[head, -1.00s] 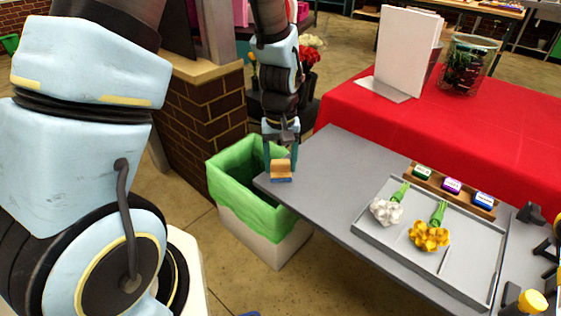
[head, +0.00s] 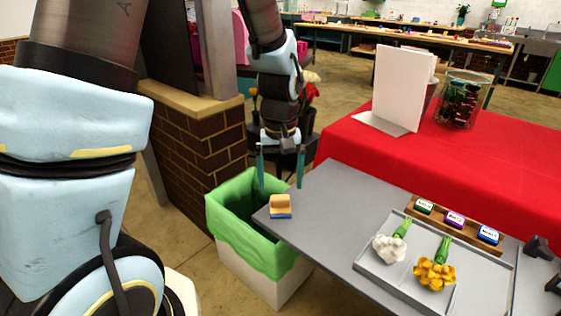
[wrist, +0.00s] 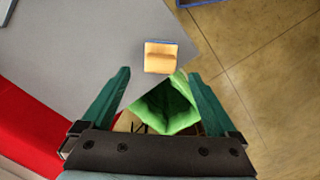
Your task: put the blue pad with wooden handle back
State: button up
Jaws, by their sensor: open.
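The blue pad with wooden handle (head: 280,206) rests on the near left corner of the grey table (head: 330,215), wooden handle up and blue pad below. It also shows in the wrist view (wrist: 160,57), on the table near its edge. My gripper (head: 280,184) is open and empty above and behind it, with its teal fingers apart. In the wrist view the fingertips (wrist: 156,72) spread wide to either side, and the pad lies just beyond them, not between them.
A bin with a green liner (head: 250,230) stands beside the table corner. A grey tray (head: 375,268) with a white and a yellow flower, and a wooden rack (head: 425,217) of stamp-like blocks, are to the right. A red-covered table (head: 460,165) and brick pillar (head: 205,140) are behind.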

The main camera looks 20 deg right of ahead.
aim_at(280, 197)
notch_tip(280, 197, up, 6)
jog(key=w+a+n+t, duration=0.1)
jog(key=a+n, duration=0.1)
jog(key=a, duration=2.3)
jog(key=shift+a+f+t, duration=0.15)
jog(key=shift+f+t, duration=0.15)
jog(key=shift+f, duration=0.15)
jog(key=shift+w, duration=0.15)
dwell(0.9)
